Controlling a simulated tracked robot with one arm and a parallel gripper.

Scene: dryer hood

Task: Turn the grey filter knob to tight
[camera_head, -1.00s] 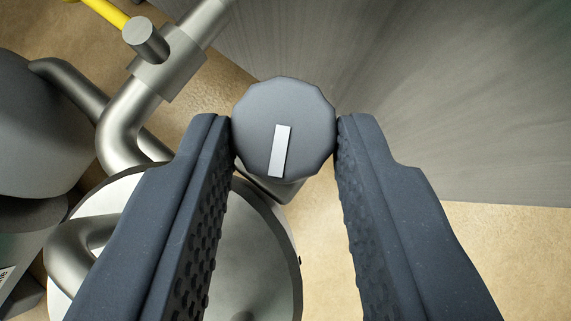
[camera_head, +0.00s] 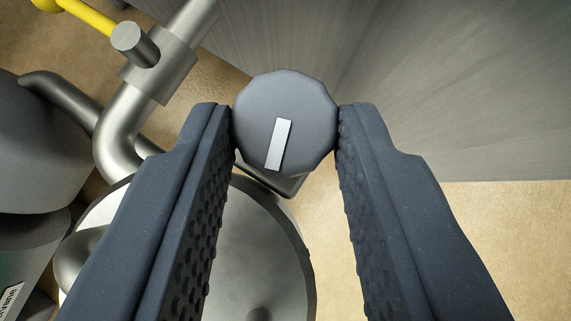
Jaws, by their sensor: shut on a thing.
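The grey filter knob (camera_head: 260,105) sits in the upper middle of the head camera view. It is round with a faceted rim and carries a white pointer bar (camera_head: 278,145). The bar runs nearly up and down, its top leaning slightly right. My gripper (camera_head: 286,117) has one finger on each side of the knob, and the fingertips touch its rim. The gripper is shut on the knob. The knob's stem is mostly hidden beneath it. No tight marking is readable in view.
A round metal vessel (camera_head: 260,250) lies below the knob. A bent metal pipe with a valve (camera_head: 160,65) and yellow handle (camera_head: 85,15) stands at upper left. A grey tank (camera_head: 40,150) is at far left. A grey wall panel (camera_head: 460,90) fills the upper right.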

